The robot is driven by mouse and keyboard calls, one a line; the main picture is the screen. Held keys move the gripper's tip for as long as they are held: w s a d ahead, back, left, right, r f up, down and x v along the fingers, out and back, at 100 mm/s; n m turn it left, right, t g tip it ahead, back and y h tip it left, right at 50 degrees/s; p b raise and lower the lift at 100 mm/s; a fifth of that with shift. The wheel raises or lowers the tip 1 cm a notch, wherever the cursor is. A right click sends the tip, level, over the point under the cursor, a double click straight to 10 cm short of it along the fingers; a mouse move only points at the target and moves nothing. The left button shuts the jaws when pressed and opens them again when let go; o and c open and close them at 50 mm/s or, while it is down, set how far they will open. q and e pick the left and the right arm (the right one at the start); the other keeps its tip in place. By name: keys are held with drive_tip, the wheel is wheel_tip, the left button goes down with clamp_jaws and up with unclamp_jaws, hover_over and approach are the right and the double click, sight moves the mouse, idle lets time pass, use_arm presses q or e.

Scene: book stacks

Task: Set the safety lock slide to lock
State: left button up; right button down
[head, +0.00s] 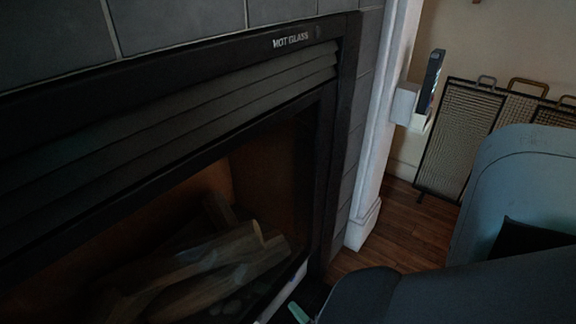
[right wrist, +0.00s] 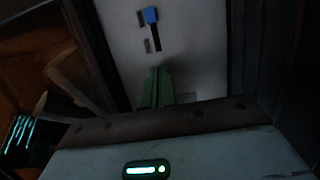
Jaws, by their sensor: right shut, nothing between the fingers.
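In the right wrist view, a pale panel (right wrist: 205,50) carries a short dark slot (right wrist: 157,40) with a blue slide knob (right wrist: 151,15) at its upper end. I take this to be the safety lock slide; any lock marking is too small and dark to read. My right gripper's green fingers (right wrist: 157,88) are shut and empty, below the slot in the picture and apart from the knob. In the head view the right gripper (head: 298,313) shows only as a green tip at the bottom edge, by the fireplace's lower right corner. My left gripper is not in view.
The dark fireplace (head: 180,110) with logs (head: 215,268) fills the left of the head view. A white post (head: 378,130), a small white wall holder (head: 405,105) and a mesh screen (head: 460,130) stand to the right. Some wooden floor (head: 412,225) is bare.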

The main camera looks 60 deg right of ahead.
drive_tip(key=v, duration=0.4)
drive_tip(key=shift+s+p, duration=0.1)
drive_tip(key=shift+p, duration=0.25)
drive_tip(key=shift+s+a, duration=0.25)
drive_tip(key=shift+s, duration=0.3)
